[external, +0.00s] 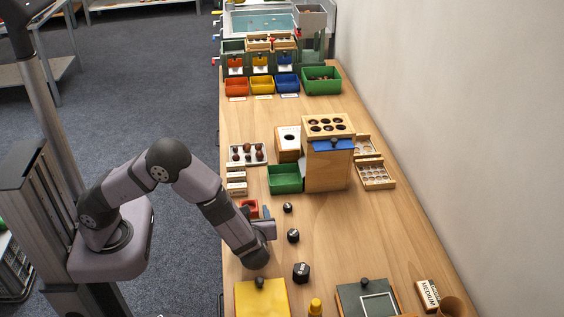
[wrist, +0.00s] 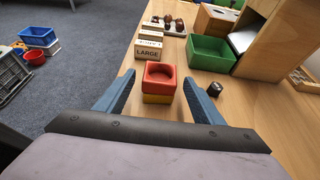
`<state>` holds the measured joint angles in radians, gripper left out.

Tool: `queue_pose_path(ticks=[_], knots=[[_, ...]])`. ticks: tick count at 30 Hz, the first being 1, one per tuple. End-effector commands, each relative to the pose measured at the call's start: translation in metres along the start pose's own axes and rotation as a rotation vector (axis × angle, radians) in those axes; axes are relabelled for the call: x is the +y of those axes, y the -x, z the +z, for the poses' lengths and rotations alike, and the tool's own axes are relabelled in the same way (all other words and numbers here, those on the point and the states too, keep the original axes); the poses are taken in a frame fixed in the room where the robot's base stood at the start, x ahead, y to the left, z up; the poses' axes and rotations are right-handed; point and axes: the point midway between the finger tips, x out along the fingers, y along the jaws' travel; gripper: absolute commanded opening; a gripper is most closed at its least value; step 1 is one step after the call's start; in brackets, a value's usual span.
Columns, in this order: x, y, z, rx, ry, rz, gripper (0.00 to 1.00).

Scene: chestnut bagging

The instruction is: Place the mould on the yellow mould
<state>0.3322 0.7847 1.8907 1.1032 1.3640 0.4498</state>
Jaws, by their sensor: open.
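A red mould (wrist: 160,73) with a round hollow in its top sits on the yellow mould (wrist: 157,99) in the wrist view, and the two look roughly lined up. The red mould also shows in the external view (external: 254,210), partly hidden by my arm; I cannot make out the yellow mould there. My gripper (wrist: 157,80) is open and empty. Its blue fingers stand apart to the left and right of the stacked moulds, with gaps on both sides. In the external view my gripper (external: 270,228) is low over the table, just in front of the moulds.
Several black weights (external: 293,235) stand to the right of my gripper. A green bin (external: 286,179) and a wooden stand (external: 326,170) are behind. White-labelled blocks (wrist: 149,48), one reading LARGE, stand beyond the moulds. A yellow board (external: 262,297) lies at the front.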

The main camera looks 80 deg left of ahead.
Motion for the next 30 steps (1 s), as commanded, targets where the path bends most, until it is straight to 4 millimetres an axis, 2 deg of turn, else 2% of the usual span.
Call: queue_pose_path(ticks=[4, 6, 12, 18, 26, 30], knots=[[-0.001, 0.023, -0.001, 0.002, 0.002, -0.004, 0.62], [-0.001, 0.026, 0.015, 0.003, 0.006, -0.002, 0.62], [0.000, 0.037, 0.044, 0.003, 0.005, -0.002, 0.62], [0.000, 0.044, 0.061, 0.002, 0.002, -0.001, 0.62], [0.004, 0.044, 0.064, 0.018, 0.013, 0.011, 0.62], [0.028, 0.035, 0.057, 0.119, 0.097, 0.076, 0.62]])
